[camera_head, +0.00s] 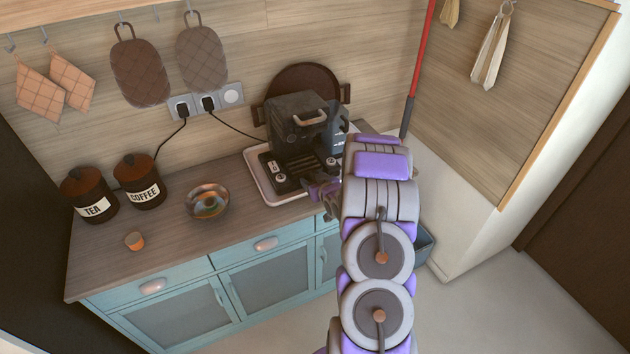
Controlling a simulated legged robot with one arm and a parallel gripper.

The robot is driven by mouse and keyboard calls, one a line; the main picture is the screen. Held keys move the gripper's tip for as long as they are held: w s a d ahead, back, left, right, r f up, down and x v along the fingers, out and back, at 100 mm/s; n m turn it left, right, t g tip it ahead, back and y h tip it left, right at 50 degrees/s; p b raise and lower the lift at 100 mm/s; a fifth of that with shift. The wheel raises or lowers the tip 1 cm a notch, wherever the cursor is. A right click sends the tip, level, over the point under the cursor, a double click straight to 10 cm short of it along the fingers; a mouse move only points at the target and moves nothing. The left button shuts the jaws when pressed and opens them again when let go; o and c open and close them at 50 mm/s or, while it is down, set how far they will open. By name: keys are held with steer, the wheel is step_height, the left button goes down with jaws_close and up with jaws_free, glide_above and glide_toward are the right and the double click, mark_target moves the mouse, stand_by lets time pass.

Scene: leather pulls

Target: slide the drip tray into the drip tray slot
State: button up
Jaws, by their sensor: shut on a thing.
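The black coffee machine (292,124) stands on a pale tray (262,187) near the counter's right end. A dark slatted piece, which looks like the drip tray (303,169), is low at the machine's front. My gripper (323,189) is at its near edge, shut on it, with the fingertips small and partly hidden by my arm. The drip tray slot is not clearly visible. I cannot tell how far the drip tray is inside the machine.
A bowl (208,202), an orange capsule (135,241), a coffee canister (139,181) and a tea canister (88,194) stand to the left. A round dark tray (306,82) leans behind the machine.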

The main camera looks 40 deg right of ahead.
stand_by(0.3)
steer(key=o, duration=1.6)
steer(key=p+v, duration=0.7)
steer(key=v, duration=1)
steer(key=shift+s, duration=0.15)
steer(key=shift+a+f, duration=0.15)
